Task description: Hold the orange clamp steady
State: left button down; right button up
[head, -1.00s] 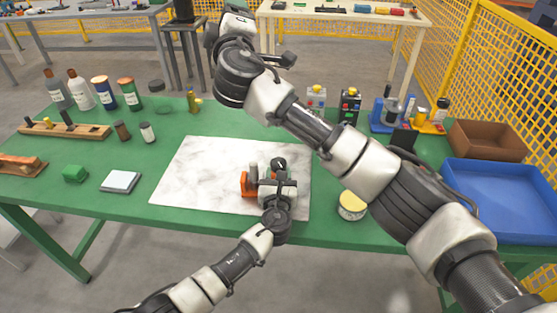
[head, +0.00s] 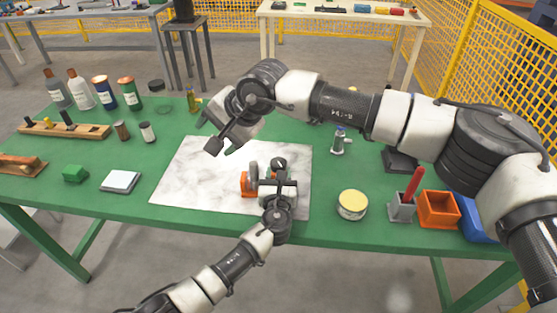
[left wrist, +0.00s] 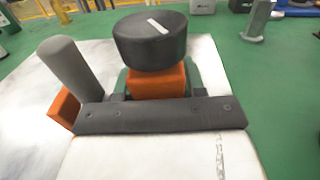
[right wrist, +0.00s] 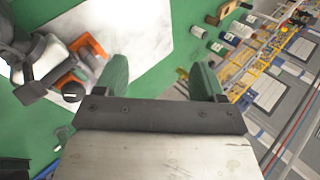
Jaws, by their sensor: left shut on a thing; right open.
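The orange clamp (head: 246,184) stands on the white marbled mat (head: 195,170), near its right front part. My left gripper (head: 272,184) is shut on it from the front. In the left wrist view, the clamp's orange body (left wrist: 157,82) sits between the fingers under a round black knob (left wrist: 150,40), with a grey cylinder (left wrist: 70,68) to the left. My right gripper (head: 211,132) is open and empty above the back part of the mat, apart from the clamp. The clamp also shows in the right wrist view (right wrist: 90,47).
A yellow-lidded tin (head: 352,205) stands right of the mat. A grey holder (head: 402,207) with a red-handled thing and an orange box (head: 438,209) are further right. Bottles (head: 103,93) line the back left. A green block (head: 75,173) and a pale slab (head: 120,181) lie left.

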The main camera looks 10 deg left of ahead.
aim_at(279, 162)
jog(key=w+d+f+n+t+h, duration=0.1)
jog(key=w+d+f+n+h, duration=0.1)
jog(key=d+n+h, duration=0.3)
jog(key=w+d+f+t+h, duration=0.1)
jog(key=w+d+f+h, duration=0.1)
jog(key=d, duration=0.5)
jog(key=x, duration=1.1)
jog(key=shift+w+a, duration=0.3)
jog(key=shift+w, duration=0.05)
jog(key=shift+c, duration=0.3)
jog(key=c, duration=0.9)
jog(key=shift+o, duration=0.2)
jog(key=shift+a+m+h, duration=0.1)
jog(key=shift+m+h, duration=0.5)
jog(key=shift+m, duration=0.85)
jog(key=shift+m+h, duration=0.6)
jog(key=shift+m, duration=0.85)
jog(key=shift+w, duration=0.1)
